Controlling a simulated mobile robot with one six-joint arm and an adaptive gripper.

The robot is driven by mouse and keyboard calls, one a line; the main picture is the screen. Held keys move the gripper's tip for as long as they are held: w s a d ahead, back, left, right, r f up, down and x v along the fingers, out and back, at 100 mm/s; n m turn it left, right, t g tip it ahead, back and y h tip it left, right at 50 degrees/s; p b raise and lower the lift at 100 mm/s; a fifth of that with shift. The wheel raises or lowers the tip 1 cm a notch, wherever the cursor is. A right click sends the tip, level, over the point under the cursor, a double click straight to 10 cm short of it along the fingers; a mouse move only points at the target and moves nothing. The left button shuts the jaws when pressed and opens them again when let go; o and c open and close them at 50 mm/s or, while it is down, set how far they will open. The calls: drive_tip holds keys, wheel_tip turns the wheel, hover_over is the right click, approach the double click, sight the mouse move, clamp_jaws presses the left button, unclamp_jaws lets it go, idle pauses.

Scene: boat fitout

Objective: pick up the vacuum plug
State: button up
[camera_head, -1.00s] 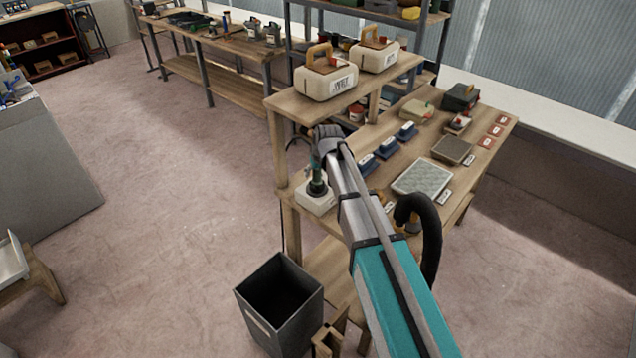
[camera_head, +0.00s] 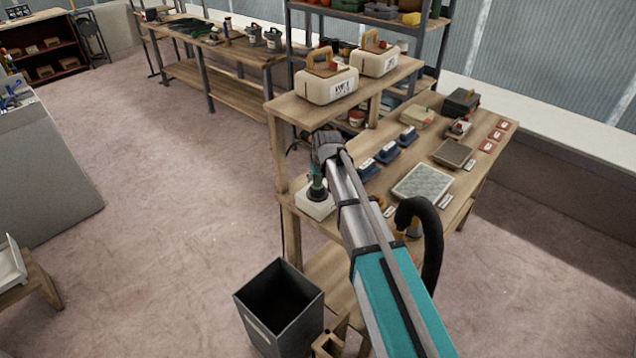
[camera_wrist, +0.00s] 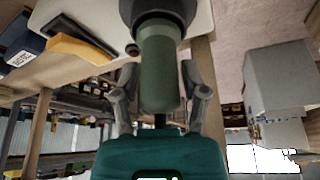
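The vacuum plug (camera_head: 317,187) is a green upright cylinder with a dark collar, standing on a white block (camera_head: 312,204) at the near-left corner of the bench. My gripper (camera_head: 320,165) is directly above it, with its fingers down around the plug's top. In the wrist view the plug (camera_wrist: 159,75) is between the two fingers of my gripper (camera_wrist: 160,82), one on each side. The fingers are very near the plug's sides; whether they touch it I cannot tell. The dark collar (camera_wrist: 158,12) still meets the white block in that view.
A raised shelf (camera_head: 290,108) with two cream boxes stands just behind my gripper. Blue blocks (camera_head: 387,154), a grey textured pad (camera_head: 422,182) and small cards lie on the bench to the right. A dark open bin (camera_head: 283,312) stands on the floor in front.

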clamp_jaws()
drive_tip(key=shift+r, duration=0.1)
